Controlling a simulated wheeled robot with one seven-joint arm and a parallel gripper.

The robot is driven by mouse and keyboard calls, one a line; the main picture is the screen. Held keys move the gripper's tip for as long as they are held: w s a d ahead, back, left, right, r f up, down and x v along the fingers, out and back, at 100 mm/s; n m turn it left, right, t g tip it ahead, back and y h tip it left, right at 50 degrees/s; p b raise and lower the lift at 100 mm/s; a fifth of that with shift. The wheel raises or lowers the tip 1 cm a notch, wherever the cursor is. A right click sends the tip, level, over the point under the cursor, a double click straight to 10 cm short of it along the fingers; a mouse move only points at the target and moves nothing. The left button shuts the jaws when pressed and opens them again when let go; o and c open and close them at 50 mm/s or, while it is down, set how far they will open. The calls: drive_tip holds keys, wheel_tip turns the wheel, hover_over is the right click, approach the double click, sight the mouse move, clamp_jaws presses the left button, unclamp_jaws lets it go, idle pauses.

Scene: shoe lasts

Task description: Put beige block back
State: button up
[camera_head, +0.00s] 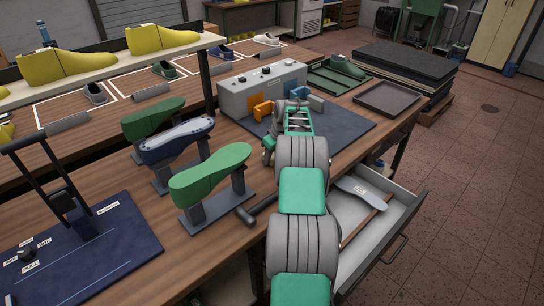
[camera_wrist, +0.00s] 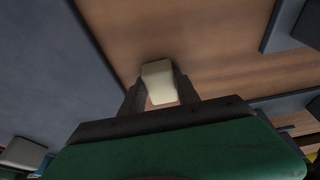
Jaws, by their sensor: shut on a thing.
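The beige block (camera_wrist: 158,78) shows in the wrist view as a pale, rounded block between two dark fingers. My gripper (camera_wrist: 158,95) is shut on it, with wooden bench top (camera_wrist: 200,35) behind the block. The fingers hide the block's sides, and I cannot tell its gap to the bench. In the head view my arm reaches forward over the bench toward the grey control box (camera_head: 262,88). The arm hides the gripper's fingertips and the block there.
Shoe lasts on stands (camera_head: 212,175) are left of my arm. An open drawer (camera_head: 395,225) is at right, holding a grey sole-shaped piece (camera_head: 362,192). Orange clamp parts (camera_head: 263,108) stand before the control box on a dark mat (camera_head: 345,125). A dark tray (camera_head: 388,98) lies at the bench's far right.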

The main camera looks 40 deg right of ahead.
drive_tip(key=o, duration=1.2)
drive_tip(key=shift+f, duration=0.15)
drive_tip(key=v, duration=1.2)
drive_tip(key=shift+r+b, duration=0.2)
drive_tip(key=shift+b, duration=0.2)
